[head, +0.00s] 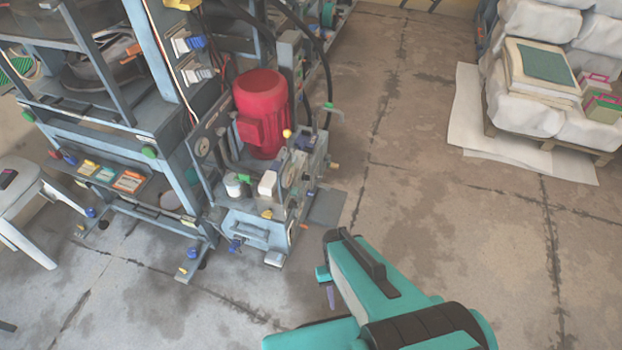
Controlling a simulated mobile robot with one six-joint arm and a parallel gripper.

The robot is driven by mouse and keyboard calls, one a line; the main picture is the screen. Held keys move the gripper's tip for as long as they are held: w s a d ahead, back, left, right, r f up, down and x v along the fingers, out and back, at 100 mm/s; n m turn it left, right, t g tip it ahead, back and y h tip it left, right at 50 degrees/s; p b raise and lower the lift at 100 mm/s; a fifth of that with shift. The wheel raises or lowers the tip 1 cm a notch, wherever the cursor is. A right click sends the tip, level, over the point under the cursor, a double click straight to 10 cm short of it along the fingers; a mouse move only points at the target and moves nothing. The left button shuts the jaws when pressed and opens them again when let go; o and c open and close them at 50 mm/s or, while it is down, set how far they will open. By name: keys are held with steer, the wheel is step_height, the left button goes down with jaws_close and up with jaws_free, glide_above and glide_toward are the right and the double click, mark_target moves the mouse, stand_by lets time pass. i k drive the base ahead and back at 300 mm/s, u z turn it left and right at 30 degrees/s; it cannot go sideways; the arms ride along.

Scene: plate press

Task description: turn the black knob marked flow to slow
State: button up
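The grey hydraulic unit (262,222) stands on the floor left of centre, beside the press frame (165,105). It carries a red motor (262,100), gauges, fittings and small coloured handles. I cannot pick out the black knob marked flow or read any marking at this size. My teal arm (362,282) reaches up from the bottom of the head view, to the right of and nearer than the unit, with floor showing between them. My gripper cannot be made out; the arm's far end shows only small teal and purple parts.
Small coloured labels or boxes (128,181) lie on a ledge of the press. A pale stool (28,190) stands at the left edge. A pallet with white sacks (535,110) stands at the upper right.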

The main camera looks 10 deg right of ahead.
mark_target(305, 176)
steer(key=u, duration=0.15)
steer(key=k, duration=1.5)
steer(key=u, duration=0.75)
steer(key=i, duration=1)
